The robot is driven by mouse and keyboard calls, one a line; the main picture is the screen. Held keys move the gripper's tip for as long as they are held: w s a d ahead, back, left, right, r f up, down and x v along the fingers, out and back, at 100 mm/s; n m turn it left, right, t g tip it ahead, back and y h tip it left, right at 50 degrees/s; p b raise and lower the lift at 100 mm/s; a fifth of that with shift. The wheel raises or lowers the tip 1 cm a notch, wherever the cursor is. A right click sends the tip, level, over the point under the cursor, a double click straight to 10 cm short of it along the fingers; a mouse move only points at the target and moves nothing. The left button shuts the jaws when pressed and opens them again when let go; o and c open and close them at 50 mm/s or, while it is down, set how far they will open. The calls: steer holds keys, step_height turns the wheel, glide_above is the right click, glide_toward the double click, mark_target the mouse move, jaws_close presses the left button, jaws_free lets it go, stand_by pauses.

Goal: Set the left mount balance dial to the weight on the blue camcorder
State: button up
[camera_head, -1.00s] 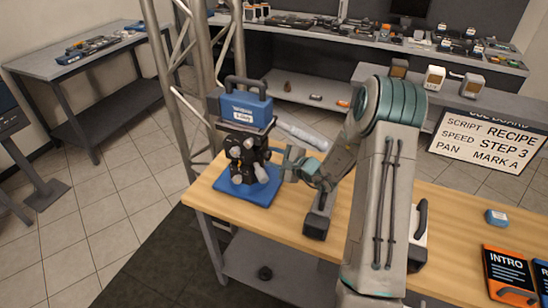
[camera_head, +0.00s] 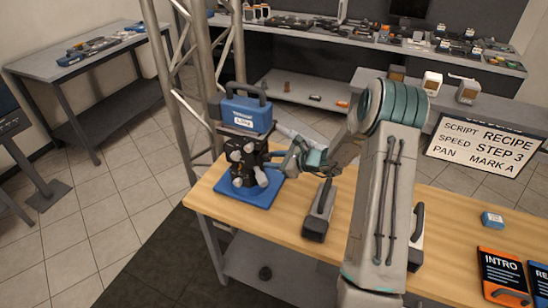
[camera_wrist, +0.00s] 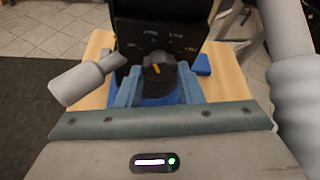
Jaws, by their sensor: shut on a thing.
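The blue camcorder (camera_head: 246,115) sits on top of the black left mount (camera_head: 247,148), with a small white weight label on its side that is too small to read surely. The mount stands on a blue base plate (camera_head: 255,193) on the wooden table. In the wrist view the balance dial (camera_wrist: 157,71) is a black knob with an orange pointer line, set on a black face with small white marks around it. My gripper (camera_wrist: 157,90) is shut on the dial, one finger on each side; it also shows in the head view (camera_head: 284,163) at the mount's right side.
Grey handles (camera_wrist: 80,83) of the mount stick out near my gripper. A dark object with a handle (camera_head: 318,212) lies on the wooden table (camera_head: 272,226). Orange-and-black INTRO card (camera_head: 503,276) and a small blue block (camera_head: 492,219) are at the right. A sign (camera_head: 484,147) stands behind.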

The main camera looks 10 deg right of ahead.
steer(key=shift+m+g+y+p, duration=0.3)
steer(key=shift+m+g+p, duration=0.15)
steer(key=shift+m, duration=0.25)
steer(key=o, duration=1)
steer(key=shift+c, duration=0.2)
steer(key=shift+d, duration=0.15)
steer(key=b+v, duration=0.3)
steer(key=v, duration=1)
steer(key=shift+s+d+r, duration=0.15)
steer(key=shift+s+d, duration=0.05)
steer(key=shift+d, duration=0.05)
